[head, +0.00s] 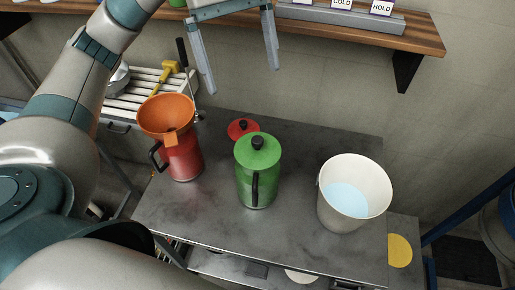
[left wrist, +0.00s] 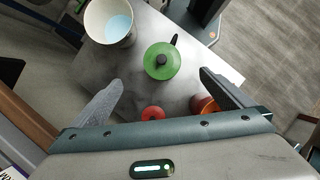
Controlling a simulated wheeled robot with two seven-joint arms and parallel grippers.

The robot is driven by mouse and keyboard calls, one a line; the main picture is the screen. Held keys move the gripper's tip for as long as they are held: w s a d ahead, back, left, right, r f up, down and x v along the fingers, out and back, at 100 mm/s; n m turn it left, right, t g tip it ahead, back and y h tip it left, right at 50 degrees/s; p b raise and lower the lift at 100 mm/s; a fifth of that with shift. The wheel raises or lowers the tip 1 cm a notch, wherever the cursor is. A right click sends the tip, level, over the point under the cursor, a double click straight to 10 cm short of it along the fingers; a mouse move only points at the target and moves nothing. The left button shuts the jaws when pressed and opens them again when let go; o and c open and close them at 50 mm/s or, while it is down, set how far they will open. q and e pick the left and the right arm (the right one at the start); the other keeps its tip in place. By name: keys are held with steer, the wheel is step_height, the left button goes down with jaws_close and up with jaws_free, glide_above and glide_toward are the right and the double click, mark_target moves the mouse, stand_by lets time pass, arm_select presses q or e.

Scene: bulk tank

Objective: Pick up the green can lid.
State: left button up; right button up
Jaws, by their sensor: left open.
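The green can lid (head: 258,149) sits on top of the green can (head: 257,187), with a black knob in its middle. The can stands upright on the grey table, its black handle toward the front. In the left wrist view the green lid (left wrist: 162,61) shows from above, beyond my fingertips and between them. My left gripper (head: 242,80) is open and empty, above and behind the can, clear of the lid. It also shows in the left wrist view (left wrist: 160,85). My right gripper is not in view.
A red can with an orange funnel (head: 166,115) stands left of the green can. A red lid (head: 243,129) lies behind it. A white bucket (head: 354,193) holding pale blue liquid stands right. A wooden shelf (head: 330,30) runs along the wall near my gripper.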

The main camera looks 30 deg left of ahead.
arm_select(q)
steer(key=p, duration=0.4)
glide_toward(257, 138)
steer(key=x, duration=0.4)
steer(key=shift+d+f, duration=0.3)
steer(key=shift+d, duration=0.05)
steer(key=shift+s+f, duration=0.1)
steer(key=shift+f, duration=0.25)
steer(key=shift+d+f, duration=0.1)
steer(key=p+x, duration=0.2)
steer(key=shift+s+f+p, duration=0.2)
steer(key=shift+s+p, duration=0.05)
steer(key=shift+p, duration=0.05)
steer(key=shift+p+x, duration=0.35)
steer(key=shift+x, duration=0.55)
steer(key=shift+f, duration=0.4)
